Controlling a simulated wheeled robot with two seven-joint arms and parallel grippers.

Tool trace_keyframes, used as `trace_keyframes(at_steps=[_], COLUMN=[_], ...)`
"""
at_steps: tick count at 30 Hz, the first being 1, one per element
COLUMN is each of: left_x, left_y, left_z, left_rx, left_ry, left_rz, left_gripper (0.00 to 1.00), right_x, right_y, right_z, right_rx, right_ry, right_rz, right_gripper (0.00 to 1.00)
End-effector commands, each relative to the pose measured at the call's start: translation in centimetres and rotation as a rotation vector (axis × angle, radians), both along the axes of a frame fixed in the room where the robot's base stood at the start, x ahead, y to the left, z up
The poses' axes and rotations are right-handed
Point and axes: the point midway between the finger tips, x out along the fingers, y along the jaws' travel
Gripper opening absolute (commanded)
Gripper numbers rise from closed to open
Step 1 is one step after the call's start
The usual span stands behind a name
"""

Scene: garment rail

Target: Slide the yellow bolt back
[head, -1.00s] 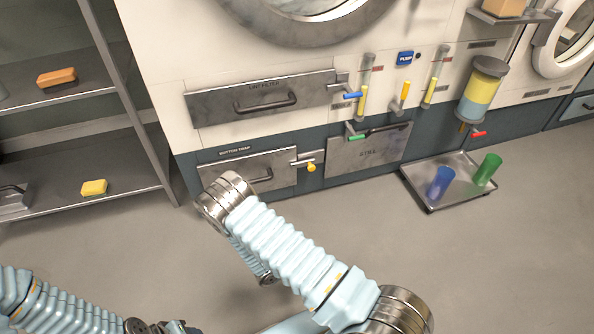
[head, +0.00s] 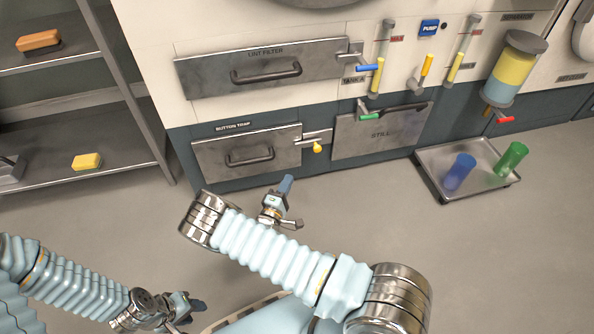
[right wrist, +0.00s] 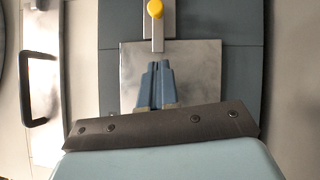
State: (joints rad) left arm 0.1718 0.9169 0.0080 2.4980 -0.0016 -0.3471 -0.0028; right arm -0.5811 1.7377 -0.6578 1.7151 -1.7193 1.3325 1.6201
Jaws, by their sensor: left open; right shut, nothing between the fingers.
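The yellow bolt knob (head: 317,147) sits on a metal bolt at the right edge of the bottom trap door (head: 215,160). The knob also shows at the top of the right wrist view (right wrist: 155,9), on a narrow metal bar. My right gripper (head: 286,184) is below and left of the knob in the head view, apart from it. Its blue fingers (right wrist: 157,68) are together and empty, pointing towards the bar in the right wrist view. My left gripper (head: 190,304) is open and empty low at the left, well away from the bolt.
The lint filter drawer (head: 215,76) is above, with a blue lever (head: 369,68) beside it. A green lever (head: 369,116) is near the still panel (head: 350,140). A tray (head: 430,168) with two cups stands right. Shelves (head: 120,180) stand left.

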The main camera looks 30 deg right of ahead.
Motion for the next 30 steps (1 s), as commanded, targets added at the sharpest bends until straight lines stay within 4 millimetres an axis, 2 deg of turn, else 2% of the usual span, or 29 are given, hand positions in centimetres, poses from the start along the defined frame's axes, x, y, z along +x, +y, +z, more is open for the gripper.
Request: trace_keyframes(at_steps=[14, 21, 30], left_x=[0.0, 0.0, 0.0], left_y=[-0.1, -0.2, -0.2], left_z=[-1.1, -1.2, -1.2], left_rx=[-0.003, -0.004, -0.004], left_ry=[0.002, 0.003, 0.003], left_rz=[-0.002, -0.002, -0.002], left_gripper=[0.43, 0.43, 0.43], right_x=[5.9, 5.5, 5.4], right_y=[-7.3, -10.2, -10.8], right_z=[0.9, 1.5, 1.6], right_rx=[0.000, 0.001, 0.002], right_ry=[0.001, 0.002, 0.001], right_rz=[-0.003, -0.002, -0.001], right_gripper=[0.00, 0.00, 0.00])
